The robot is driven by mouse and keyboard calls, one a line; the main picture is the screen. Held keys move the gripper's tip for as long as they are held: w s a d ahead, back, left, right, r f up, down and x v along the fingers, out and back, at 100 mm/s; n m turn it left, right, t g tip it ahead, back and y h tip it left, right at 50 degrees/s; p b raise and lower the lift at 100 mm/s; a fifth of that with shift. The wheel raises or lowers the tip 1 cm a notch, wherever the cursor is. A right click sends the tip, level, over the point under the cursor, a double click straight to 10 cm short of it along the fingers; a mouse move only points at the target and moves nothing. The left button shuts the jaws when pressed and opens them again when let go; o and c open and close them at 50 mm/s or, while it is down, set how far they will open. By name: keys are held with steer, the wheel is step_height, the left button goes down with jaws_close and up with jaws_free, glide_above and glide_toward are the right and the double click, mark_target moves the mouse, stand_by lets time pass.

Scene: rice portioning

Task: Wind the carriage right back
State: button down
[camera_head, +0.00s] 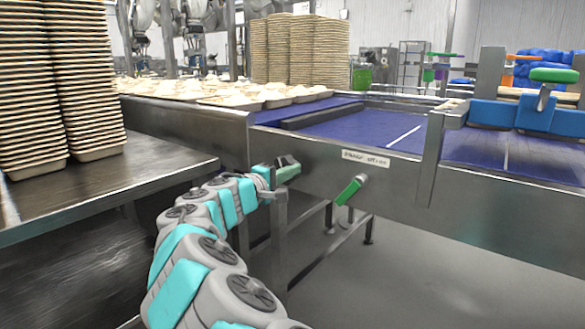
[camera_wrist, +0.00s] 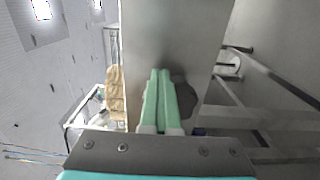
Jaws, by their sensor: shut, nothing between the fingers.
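A crank handle with a green grip (camera_head: 348,192) sticks out from the front of the steel conveyor side, below a small white label. A carriage with blue blocks (camera_head: 497,114) and a green knob on top sits over the blue belt at the right; I cannot tell its travel. My gripper (camera_head: 290,169) is left of the crank, apart from it, close to the steel side. In the wrist view my gripper's two green fingers (camera_wrist: 161,82) lie together, shut and empty, in front of a bare steel panel (camera_wrist: 170,30). The crank is not clear in the wrist view.
The conveyor's steel side (camera_head: 310,165) runs across in front of my arm, with frame legs below. A metal table (camera_head: 120,172) with tall stacks of trays (camera_head: 95,100) stands at the left. Open grey floor (camera_head: 430,270) lies at the lower right.

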steer(key=shift+f+b, duration=0.35)
steer(key=shift+f, duration=0.2)
steer(key=shift+f+b, duration=0.7)
steer(key=shift+b, duration=0.05)
steer(key=shift+a+f+b, duration=0.2)
steer(key=shift+f+b, duration=0.35)
steer(key=shift+f, duration=0.2)
steer(key=shift+d+f, duration=0.1)
steer(key=b+v, duration=0.1)
steer(key=v, duration=0.5)
steer(key=shift+s+d+f, duration=0.15)
steer(key=shift+s+d, duration=0.05)
steer(key=shift+d, duration=0.05)
stand_by(0.3)
